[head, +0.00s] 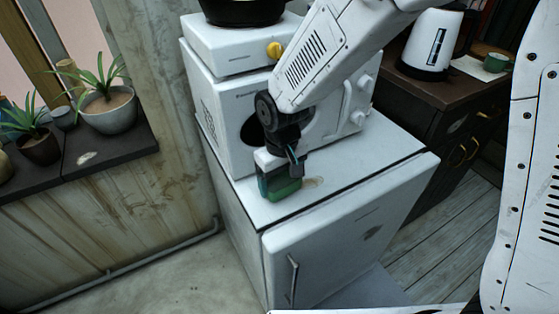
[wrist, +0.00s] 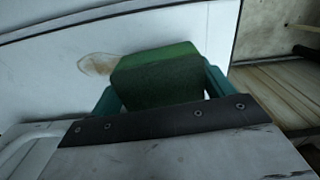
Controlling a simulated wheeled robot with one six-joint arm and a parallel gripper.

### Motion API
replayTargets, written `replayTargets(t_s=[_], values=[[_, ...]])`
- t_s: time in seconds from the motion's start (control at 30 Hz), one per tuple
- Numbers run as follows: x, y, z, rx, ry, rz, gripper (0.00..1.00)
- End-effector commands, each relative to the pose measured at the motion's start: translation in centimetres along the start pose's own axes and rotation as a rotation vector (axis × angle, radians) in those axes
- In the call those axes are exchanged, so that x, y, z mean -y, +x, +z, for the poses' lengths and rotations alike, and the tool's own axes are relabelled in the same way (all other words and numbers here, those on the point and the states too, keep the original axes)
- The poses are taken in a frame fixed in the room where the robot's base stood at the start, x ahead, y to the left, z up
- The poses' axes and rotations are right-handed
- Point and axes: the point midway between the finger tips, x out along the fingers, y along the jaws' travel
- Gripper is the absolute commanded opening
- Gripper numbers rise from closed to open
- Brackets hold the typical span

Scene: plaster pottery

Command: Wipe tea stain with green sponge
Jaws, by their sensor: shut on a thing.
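The green sponge (head: 284,189) is at the front of the white fridge top, held in my gripper (head: 280,182). In the wrist view the sponge (wrist: 155,76) sits between the two teal fingers of my gripper (wrist: 160,90), which are shut on it. The tea stain (head: 313,182) is a pale brown patch on the fridge top, just right of the sponge. In the wrist view the stain (wrist: 97,64) lies right beside the sponge's left edge. I cannot tell whether the sponge touches the surface.
The white fridge (head: 345,232) has a bare top at right. A white oven-like appliance (head: 225,112) stands behind my gripper, with a black pan (head: 243,12) above. A brown cabinet (head: 433,97) at right bears a white kettle (head: 432,45) and a green cup (head: 495,62). Potted plants (head: 108,108) stand at left.

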Motion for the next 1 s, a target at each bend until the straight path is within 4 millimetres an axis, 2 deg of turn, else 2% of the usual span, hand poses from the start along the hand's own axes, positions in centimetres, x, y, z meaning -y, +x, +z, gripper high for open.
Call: replayTargets(t_s=[0.03, 0.6, 1.0], values=[[-0.3, -1.1, -0.1, -0.008, 0.005, 0.000, 0.52], [-0.8, -6.0, 0.1, -0.005, 0.013, 0.000, 0.52], [-0.8, -6.7, 0.2, -0.003, 0.012, 0.000, 0.52]])
